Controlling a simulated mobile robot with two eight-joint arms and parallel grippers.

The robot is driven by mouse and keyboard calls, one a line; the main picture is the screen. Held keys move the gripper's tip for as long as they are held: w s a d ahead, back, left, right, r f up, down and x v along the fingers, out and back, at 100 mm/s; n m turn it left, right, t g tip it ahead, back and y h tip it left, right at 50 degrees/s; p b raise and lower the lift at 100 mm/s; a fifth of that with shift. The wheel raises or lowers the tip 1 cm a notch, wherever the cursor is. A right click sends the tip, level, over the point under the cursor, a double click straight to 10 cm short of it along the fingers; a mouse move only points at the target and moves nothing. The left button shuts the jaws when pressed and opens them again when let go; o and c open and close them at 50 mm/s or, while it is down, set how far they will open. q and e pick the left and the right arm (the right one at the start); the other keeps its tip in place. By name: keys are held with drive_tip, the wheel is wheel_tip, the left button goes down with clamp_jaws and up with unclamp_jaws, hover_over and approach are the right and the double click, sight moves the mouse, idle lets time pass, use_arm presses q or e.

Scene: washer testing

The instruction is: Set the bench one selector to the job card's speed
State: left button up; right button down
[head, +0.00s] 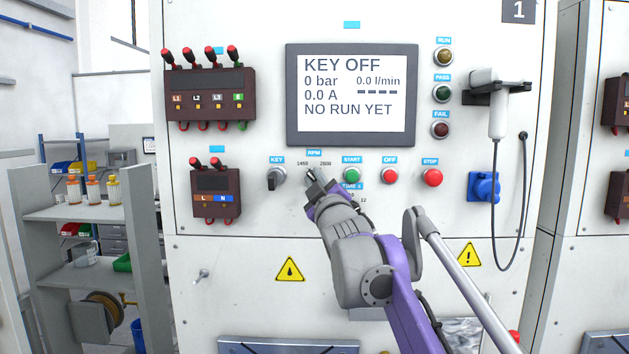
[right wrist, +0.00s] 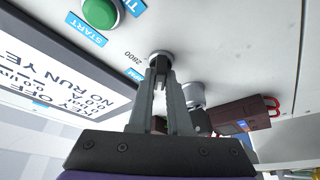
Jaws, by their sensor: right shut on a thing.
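The RPM selector (head: 309,173) sits on the panel of bench one, under the display, between speed marks that look like 1450 on its left and 2800 on its right. My right gripper (head: 314,181) is at it and largely covers it. In the right wrist view the selector (right wrist: 160,57) shows at the fingertips, and my right gripper (right wrist: 160,80) is shut on it. Its exact pointing is hidden by the fingers. The display (head: 351,95) reads KEY OFF, 0 bar and NO RUN YET. No job card can be made out. My left gripper is not in view.
The key switch (head: 277,178) is close on the left. The green START button (head: 352,175), red OFF button (head: 390,176) and STOP button (head: 432,178) are on the right. A TIME selector is mostly hidden behind my right arm. Terminal blocks (head: 215,194) stand out at the left.

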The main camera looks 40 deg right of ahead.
idle(0.5)
drive_tip(key=c, duration=0.9)
unclamp_jaws()
drive_tip(key=shift+o, duration=0.2)
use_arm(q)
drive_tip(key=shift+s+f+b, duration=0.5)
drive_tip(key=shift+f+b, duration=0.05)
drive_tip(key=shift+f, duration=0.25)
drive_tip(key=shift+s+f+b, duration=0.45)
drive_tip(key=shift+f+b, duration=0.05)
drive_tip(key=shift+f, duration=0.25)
use_arm(e)
drive_tip(key=v, duration=1)
drive_tip(key=shift+s+a, duration=0.15)
drive_tip(key=shift+s, duration=0.2)
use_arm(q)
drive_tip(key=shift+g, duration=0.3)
